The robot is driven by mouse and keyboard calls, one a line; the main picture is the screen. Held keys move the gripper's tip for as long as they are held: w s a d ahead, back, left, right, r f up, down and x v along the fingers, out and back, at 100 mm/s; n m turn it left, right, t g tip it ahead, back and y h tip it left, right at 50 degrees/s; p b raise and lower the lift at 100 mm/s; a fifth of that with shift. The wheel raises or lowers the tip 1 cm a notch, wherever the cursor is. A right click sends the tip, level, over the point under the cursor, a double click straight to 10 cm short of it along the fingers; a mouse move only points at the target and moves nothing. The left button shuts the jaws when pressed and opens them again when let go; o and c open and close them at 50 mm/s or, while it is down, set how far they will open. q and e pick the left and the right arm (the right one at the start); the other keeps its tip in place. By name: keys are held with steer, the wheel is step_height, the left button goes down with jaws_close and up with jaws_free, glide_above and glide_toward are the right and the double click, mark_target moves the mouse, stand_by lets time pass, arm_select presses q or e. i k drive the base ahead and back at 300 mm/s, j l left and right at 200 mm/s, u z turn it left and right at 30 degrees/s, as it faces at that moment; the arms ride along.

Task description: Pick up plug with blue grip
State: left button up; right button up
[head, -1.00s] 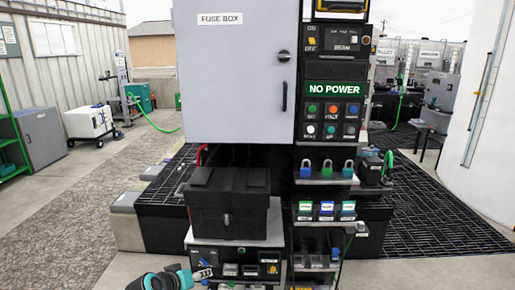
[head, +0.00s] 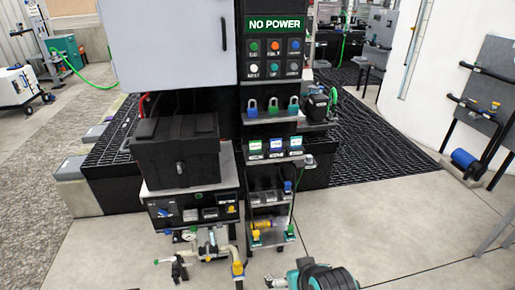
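On the narrow shelf cart (head: 270,222) in the head view, a small blue-topped piece (head: 288,187) stands at the right of the middle shelf. It may be the plug with the blue grip, but it is too small to be sure. A teal and black arm end, which looks like my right gripper (head: 278,282), shows at the bottom edge, below and in front of the cart and apart from it. Its fingers are cut off or too small to read. My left gripper is not in view.
Three padlocks (head: 271,107) stand on the upper shelf, with labelled boxes (head: 276,148) below. A black box (head: 175,149) sits left of the cart above a pipe with a gauge (head: 186,236). A grey panel with pipes (head: 482,95) stands at right. The floor between is open.

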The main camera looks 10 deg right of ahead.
mark_target(286, 191)
steer(key=i+l+u, duration=0.3)
steer(key=l, duration=1.75)
steer(key=l+u, duration=0.3)
steer(key=l, duration=1.75)
